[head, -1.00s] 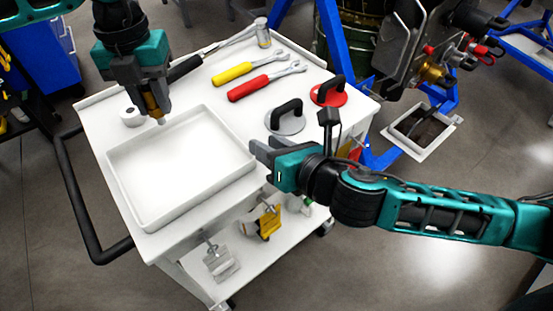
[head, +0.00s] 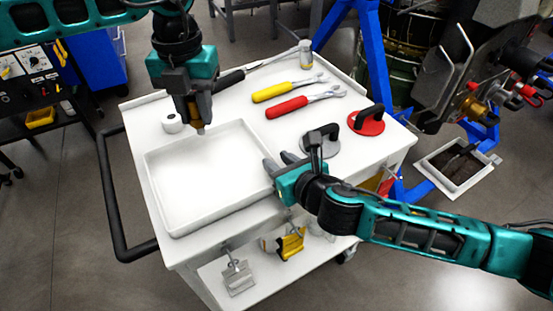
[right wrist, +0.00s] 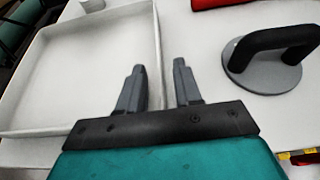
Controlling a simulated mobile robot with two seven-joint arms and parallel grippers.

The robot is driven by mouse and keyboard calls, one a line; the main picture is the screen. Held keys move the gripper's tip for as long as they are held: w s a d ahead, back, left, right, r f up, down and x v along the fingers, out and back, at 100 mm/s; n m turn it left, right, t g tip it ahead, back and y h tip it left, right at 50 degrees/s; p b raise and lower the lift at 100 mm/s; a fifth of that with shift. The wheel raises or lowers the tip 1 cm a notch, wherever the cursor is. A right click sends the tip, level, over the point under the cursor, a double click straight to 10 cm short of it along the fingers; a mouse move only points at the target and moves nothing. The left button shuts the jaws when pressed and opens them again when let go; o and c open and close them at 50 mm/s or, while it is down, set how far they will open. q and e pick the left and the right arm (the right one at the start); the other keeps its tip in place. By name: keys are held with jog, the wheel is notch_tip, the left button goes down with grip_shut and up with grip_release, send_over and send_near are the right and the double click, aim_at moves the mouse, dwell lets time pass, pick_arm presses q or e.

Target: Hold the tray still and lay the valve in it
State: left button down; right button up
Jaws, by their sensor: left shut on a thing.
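The white tray (head: 160,209) lies on the cart top, empty. My left gripper (head: 193,104) hangs over the tray's back edge, pointing down. It is shut on the brass-coloured valve (head: 201,112), most of which the fingers hide. The valve's lower tip shows against the tray's back area; I cannot tell its height. My right gripper (head: 281,161) is open at the tray's right wall. In the right wrist view its two fingers (right wrist: 158,88) are apart, with the tray's right wall (right wrist: 157,45) running between them and nothing gripped.
A white roll (head: 171,123) stands behind the tray. Yellow (head: 272,92) and red (head: 287,107) handled tools lie at the back. Grey (head: 324,143) and red (head: 366,122) discs with black handles stand on the right. A black rail (head: 112,200) runs along the cart's left side.

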jog(key=shift+x, duration=0.85)
grip_shut()
